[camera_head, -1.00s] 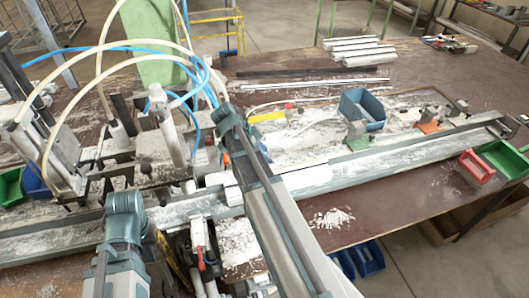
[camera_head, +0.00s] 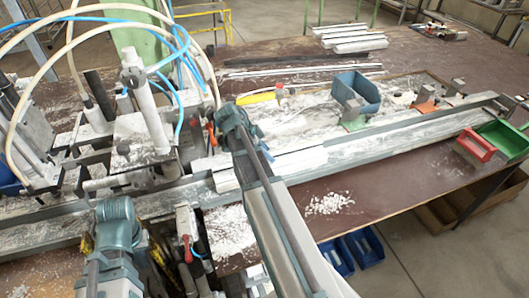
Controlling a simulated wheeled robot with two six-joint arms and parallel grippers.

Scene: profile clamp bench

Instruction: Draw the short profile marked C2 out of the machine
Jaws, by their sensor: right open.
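A short white profile (camera_head: 308,160) lies in the long grey channel of the machine, partly behind my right arm. No C2 mark is legible, so I cannot tell whether it is the one named. My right gripper (camera_head: 235,122) is above the channel near the profile's left part and is open. Its fingertips are hard to make out, and I see nothing in it. My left gripper (camera_head: 117,212) is in front of the machine at lower left, near the channel. Its jaws are hidden behind its wrist.
The machine (camera_head: 125,140), with hoses and upright cylinders, crowds the left. A blue bin (camera_head: 364,92) stands behind the channel. Several white profiles (camera_head: 350,38) lie at the back. White chips (camera_head: 328,203) lie in front.

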